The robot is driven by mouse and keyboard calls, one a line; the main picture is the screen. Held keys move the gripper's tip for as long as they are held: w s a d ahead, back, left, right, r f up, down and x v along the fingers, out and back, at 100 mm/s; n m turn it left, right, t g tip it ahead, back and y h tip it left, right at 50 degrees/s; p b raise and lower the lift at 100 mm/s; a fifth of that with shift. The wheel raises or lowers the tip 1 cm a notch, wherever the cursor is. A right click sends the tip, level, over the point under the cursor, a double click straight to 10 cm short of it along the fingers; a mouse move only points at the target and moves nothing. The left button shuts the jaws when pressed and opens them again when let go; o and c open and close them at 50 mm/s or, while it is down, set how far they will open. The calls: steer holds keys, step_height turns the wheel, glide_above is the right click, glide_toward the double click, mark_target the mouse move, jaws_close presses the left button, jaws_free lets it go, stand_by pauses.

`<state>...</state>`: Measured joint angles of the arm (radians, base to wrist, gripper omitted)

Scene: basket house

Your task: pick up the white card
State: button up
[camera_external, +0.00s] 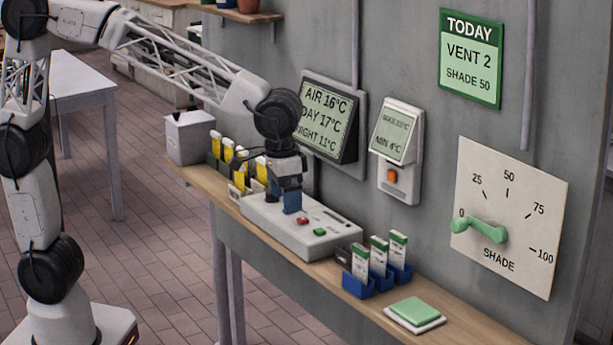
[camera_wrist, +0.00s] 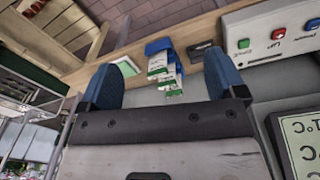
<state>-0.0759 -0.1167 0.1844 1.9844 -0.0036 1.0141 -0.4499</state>
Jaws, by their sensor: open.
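Several white cards with green tops (camera_external: 379,258) stand upright in a row of blue holders (camera_external: 357,286) on the shelf. They also show in the wrist view (camera_wrist: 158,65) beyond my fingertips, near the middle of the gap, with the blue holder (camera_wrist: 158,46) behind them. My gripper (camera_external: 282,198) hangs over the left part of the white control box, left of the cards and apart from them. In the wrist view its two blue fingers (camera_wrist: 163,80) are wide apart with nothing between them. The cards' lower parts are hidden by the holders.
The control box (camera_external: 300,228) with red and green buttons is under my gripper. Yellow cards (camera_external: 228,150) stand behind it at the left. A green pad (camera_external: 414,309) lies right of the blue holders. The grey wall with screens (camera_external: 333,117) and a shade dial (camera_external: 510,215) borders the shelf.

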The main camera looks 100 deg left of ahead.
mark_target(361, 247)
steer(key=w+a+f+n, duration=0.1)
steer(key=w+f, duration=0.1)
steer(key=w, duration=0.3)
steer(key=w+a+f+n, duration=0.1)
steer(key=w+a+f, duration=0.1)
steer(key=w, duration=0.3)
steer(key=w+a+f+n, duration=0.1)
steer(key=w+f, duration=0.1)
steer(key=w, duration=0.3)
steer(key=shift+w+a+f+g, duration=0.1)
steer(key=shift+w+a+g, duration=0.1)
steer(key=shift+w+g, duration=0.15)
steer(key=shift+f, duration=1.3)
steer(key=shift+f, duration=2.6)
steer(key=c, duration=1.1)
steer(key=shift+o, duration=0.2)
